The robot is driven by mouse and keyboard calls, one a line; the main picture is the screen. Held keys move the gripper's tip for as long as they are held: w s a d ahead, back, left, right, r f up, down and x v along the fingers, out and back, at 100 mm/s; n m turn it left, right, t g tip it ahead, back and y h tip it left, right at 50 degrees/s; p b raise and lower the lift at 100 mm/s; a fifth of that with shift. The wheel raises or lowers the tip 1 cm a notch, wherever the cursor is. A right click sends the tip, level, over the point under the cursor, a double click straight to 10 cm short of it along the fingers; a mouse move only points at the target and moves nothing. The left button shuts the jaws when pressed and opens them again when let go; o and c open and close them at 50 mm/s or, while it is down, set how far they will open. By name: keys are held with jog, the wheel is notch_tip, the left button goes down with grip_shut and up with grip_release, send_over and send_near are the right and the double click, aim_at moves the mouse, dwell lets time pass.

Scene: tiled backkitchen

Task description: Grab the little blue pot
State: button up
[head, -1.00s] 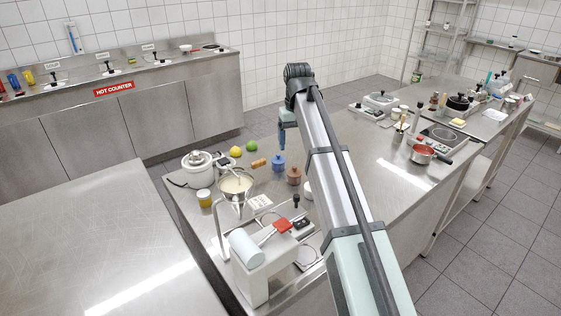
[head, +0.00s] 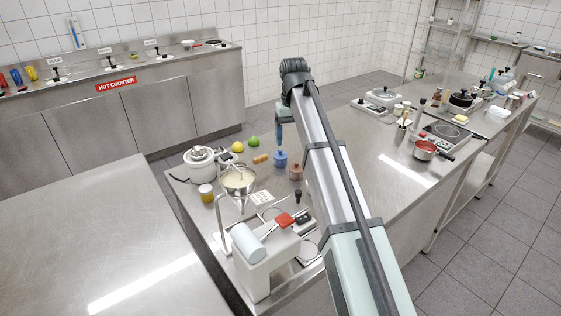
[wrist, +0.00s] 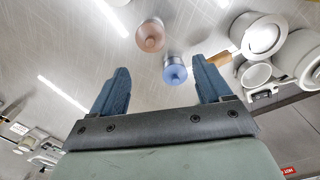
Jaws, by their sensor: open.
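The little blue pot (head: 280,160) stands upright on the steel worktop, with a knobbed lid. It shows in the wrist view (wrist: 175,71) between and beyond my fingers, nearer the right-hand one. My gripper (head: 280,147) is just above the blue pot in the head view, pointing down. In the wrist view my gripper (wrist: 161,85) is open, its two blue fingers wide apart with nothing between them. A brown-pink pot (head: 295,172) stands close beside the blue pot; in the wrist view it (wrist: 150,36) is up and left of it.
A white cooker (head: 200,163), a yellow fruit (head: 237,146), a green fruit (head: 254,141) and a wooden-looking piece (head: 261,158) lie left of the pot.

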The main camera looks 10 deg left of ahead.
aim_at(280, 154)
jog(key=w+a+r+m, duration=0.2)
jog(key=w+a+m, duration=0.3)
jog(key=m, duration=0.6)
jog(key=f+m, duration=0.2)
jog(key=f, duration=0.1)
jog(key=f+m, duration=0.3)
jog(key=w+d+f+m, duration=0.1)
jog(key=f+m, duration=0.1)
jog(key=m, duration=0.1)
jog(key=shift+f, duration=0.4)
jog(key=shift+w+a+f, duration=0.1)
jog(key=shift+a+f, duration=0.1)
jog(key=shift+f, duration=1.15)
jog(key=shift+w+a+f, duration=0.1)
jog(key=shift+a+f, duration=0.05)
jog(key=shift+f, duration=1.2)
jog(key=c, duration=1.4)
jog(key=shift+r, duration=0.15)
